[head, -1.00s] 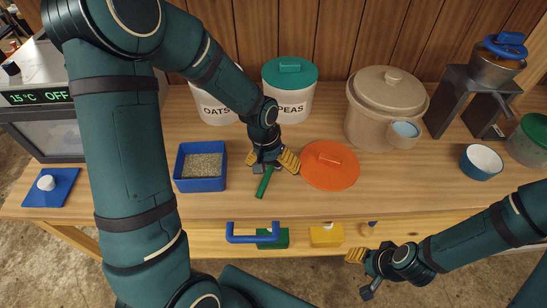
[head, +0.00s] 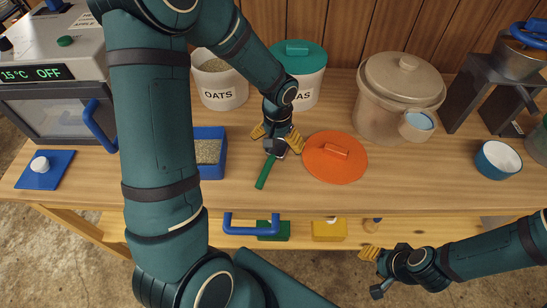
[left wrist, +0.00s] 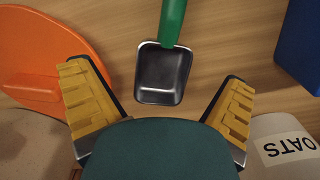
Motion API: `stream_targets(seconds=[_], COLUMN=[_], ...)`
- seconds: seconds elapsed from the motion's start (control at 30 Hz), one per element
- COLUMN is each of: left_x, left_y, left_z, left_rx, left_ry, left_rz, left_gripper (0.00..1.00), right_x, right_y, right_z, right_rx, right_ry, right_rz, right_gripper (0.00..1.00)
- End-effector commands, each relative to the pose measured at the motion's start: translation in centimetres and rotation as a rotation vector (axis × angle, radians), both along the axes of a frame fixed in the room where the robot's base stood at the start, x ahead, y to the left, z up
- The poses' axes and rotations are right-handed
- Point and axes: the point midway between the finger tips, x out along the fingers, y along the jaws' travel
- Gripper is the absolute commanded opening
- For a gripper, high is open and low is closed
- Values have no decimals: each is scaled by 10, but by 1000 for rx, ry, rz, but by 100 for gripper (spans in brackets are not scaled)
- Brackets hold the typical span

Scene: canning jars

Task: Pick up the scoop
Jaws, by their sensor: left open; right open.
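The scoop has a green handle (head: 265,171) and a dark metal bowl, which shows whole in the left wrist view (left wrist: 162,75). It lies on the wooden table between the blue box and the orange lid, handle toward the front edge. My left gripper (head: 277,140) is open above the bowl end, its yellow-padded fingers apart on either side in the left wrist view (left wrist: 158,112). Nothing is between the fingertips. In the head view the gripper hides part of the bowl. My right gripper (head: 374,272) is open and empty, in front of the table's front edge.
A blue box of grain (head: 220,165) stands left of the scoop and an orange lid (head: 350,170) lies right of it. The OATS canister (head: 218,97), a teal-lidded canister (head: 308,86) and a beige pot (head: 385,108) stand behind. The tabletop in front of the lid is clear.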

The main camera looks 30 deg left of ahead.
Motion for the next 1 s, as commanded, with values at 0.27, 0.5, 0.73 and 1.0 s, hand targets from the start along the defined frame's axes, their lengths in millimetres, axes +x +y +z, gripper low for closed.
stream_targets(seconds=[0.27,0.5,0.73,1.0], left_x=[-3,-2,-2,-1], left_y=[5,4,4,4], left_z=[-37,-51,-50,-50], left_rx=[-1,0,0,0], left_ry=[5,1,1,0], left_rz=[1,1,1,0], left_gripper=[100,100,61,25], right_x=[2,3,3,3], right_y=[0,-1,0,-1], right_z=[-13,-16,-15,-15], right_rx=[-1,-1,-1,-1], right_ry=[-6,-8,-8,-8], right_rz=[-1,-2,-2,-2], right_gripper=[46,46,46,46])
